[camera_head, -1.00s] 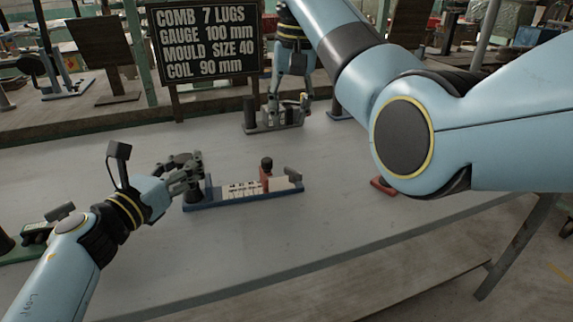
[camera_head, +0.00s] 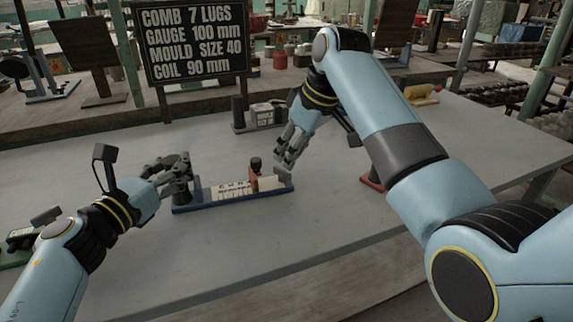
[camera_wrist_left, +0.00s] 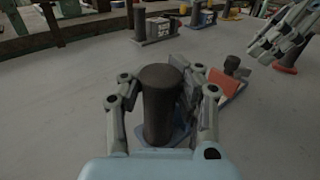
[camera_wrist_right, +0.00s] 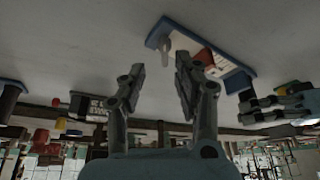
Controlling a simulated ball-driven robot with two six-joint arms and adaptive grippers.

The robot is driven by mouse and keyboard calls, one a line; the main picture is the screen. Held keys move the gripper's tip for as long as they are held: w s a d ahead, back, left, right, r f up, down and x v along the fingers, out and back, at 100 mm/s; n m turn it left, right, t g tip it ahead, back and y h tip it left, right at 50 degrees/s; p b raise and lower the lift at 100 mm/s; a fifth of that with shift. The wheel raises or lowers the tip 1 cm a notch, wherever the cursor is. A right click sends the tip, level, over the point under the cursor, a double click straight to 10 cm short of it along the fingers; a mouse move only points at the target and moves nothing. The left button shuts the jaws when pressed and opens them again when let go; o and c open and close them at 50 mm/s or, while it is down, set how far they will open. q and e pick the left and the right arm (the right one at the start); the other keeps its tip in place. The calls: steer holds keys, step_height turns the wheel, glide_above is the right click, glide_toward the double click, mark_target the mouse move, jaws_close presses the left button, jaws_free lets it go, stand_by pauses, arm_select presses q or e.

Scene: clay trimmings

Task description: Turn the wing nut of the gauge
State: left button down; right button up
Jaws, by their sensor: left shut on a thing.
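The gauge (camera_head: 232,203) is a long blue base with a pale marked scale, lying on the grey table. A red slider with a black knob (camera_head: 255,174) stands on it. My left gripper (camera_head: 178,172) is shut around the dark round post (camera_wrist_left: 158,105) at its left end. My right gripper (camera_head: 284,166) is open above the right end. The grey wing nut (camera_wrist_right: 166,48) shows at that end in the right wrist view, just beyond the open fingers and apart from them. In the head view the right fingers largely hide it.
A grey block with a dark post (camera_head: 262,116) stands behind the gauge. A black sign (camera_head: 192,45) stands at the back. A green-based comb tool (camera_head: 22,238) lies at the left edge. Clear table lies in front of the gauge.

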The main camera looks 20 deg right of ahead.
mark_target(282, 173)
steer(key=shift+x, duration=2.35)
steer(key=shift+r, duration=0.1)
jaws_close()
steer(key=shift+d, duration=0.1)
